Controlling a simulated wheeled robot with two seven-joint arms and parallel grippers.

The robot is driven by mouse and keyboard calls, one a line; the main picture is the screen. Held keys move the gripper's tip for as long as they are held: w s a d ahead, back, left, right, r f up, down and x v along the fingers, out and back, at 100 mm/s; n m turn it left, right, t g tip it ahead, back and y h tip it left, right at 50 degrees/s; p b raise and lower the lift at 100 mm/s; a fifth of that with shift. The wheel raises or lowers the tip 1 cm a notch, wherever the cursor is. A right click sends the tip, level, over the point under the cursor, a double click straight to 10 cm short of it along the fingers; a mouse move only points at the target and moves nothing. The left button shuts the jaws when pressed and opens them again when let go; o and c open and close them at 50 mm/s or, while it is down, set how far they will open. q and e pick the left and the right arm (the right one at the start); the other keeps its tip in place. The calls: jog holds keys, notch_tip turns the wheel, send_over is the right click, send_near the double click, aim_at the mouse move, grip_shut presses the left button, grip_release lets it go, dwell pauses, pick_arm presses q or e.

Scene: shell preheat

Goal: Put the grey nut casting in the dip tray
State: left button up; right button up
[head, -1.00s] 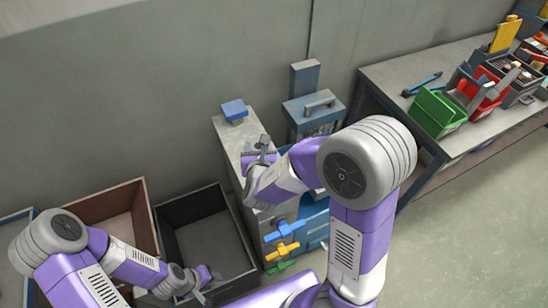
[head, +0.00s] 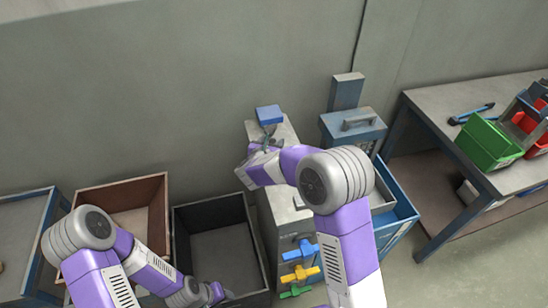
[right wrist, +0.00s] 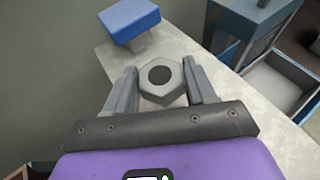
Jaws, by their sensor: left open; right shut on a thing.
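The grey nut casting (right wrist: 160,80) is hexagonal with a dark round hole. In the right wrist view it sits between the two fingers of my right gripper (right wrist: 158,86), which is shut on it. In the head view my right gripper (head: 267,137) is over the narrow grey cabinet top (head: 285,132), just in front of a blue block. My left gripper (head: 225,294) is open and empty, low by the black bin. A blue-walled, open tray (head: 405,212) shows beside the cabinet, partly behind my right arm; I cannot tell whether it is the dip tray.
The blue block (head: 269,114) stands on a grey post. A blue-grey box with a handle (head: 354,127) is right of the cabinet. Blue, yellow and green handles (head: 300,272) stick out from the cabinet front. Brown (head: 120,190) and black (head: 208,207) bins stand left. A workbench (head: 440,110) is right.

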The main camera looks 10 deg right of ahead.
jog(key=shift+f+b, duration=0.45)
jog(key=shift+f, duration=1.6)
jog(key=shift+f, duration=0.2)
jog(key=o, duration=1.1)
jog(key=shift+r, duration=0.1)
